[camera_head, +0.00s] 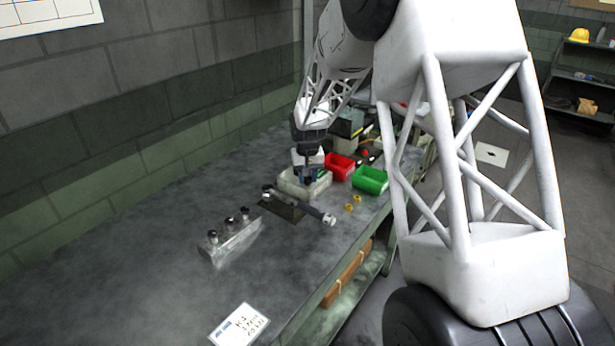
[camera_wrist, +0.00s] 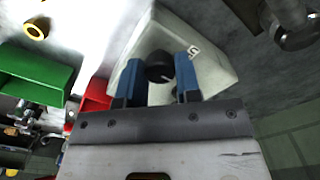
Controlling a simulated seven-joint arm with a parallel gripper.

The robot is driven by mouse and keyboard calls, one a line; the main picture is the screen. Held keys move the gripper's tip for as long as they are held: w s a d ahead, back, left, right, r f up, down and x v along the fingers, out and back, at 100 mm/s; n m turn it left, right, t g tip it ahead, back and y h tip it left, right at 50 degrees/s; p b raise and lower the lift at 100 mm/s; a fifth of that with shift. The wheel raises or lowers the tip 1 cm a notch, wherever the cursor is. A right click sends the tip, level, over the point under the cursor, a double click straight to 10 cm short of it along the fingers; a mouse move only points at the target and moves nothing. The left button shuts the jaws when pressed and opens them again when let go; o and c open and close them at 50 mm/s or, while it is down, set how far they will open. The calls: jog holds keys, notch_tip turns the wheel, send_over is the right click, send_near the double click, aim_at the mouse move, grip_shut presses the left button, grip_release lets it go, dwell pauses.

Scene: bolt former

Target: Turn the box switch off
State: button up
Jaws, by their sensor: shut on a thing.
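The box switch is a pale grey-white box (camera_head: 291,187) on the workbench, in front of the red bin. In the wrist view the box (camera_wrist: 200,28) shows a round black knob (camera_wrist: 159,66) on its face and a small dark marking to the right of it. My gripper (camera_wrist: 160,76) has its two blue fingers on either side of the knob, shut on it. In the head view my gripper (camera_head: 308,178) comes down onto the box from above, and its fingers largely hide the knob. The pointer direction of the knob is hard to read.
A red bin (camera_head: 340,167) and a green bin (camera_head: 371,181) stand right of the box. Yellow rings (camera_head: 349,207) lie in front. A dark plate with a metal cylinder (camera_head: 312,211) lies close by. A clear block with black-topped posts (camera_head: 232,243) stands left. The bench's near left is clear.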

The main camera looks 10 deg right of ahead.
aim_at(308, 178)
jog(key=o, duration=0.9)
jog(key=shift+r, duration=0.1)
jog(key=shift+r, duration=3.8)
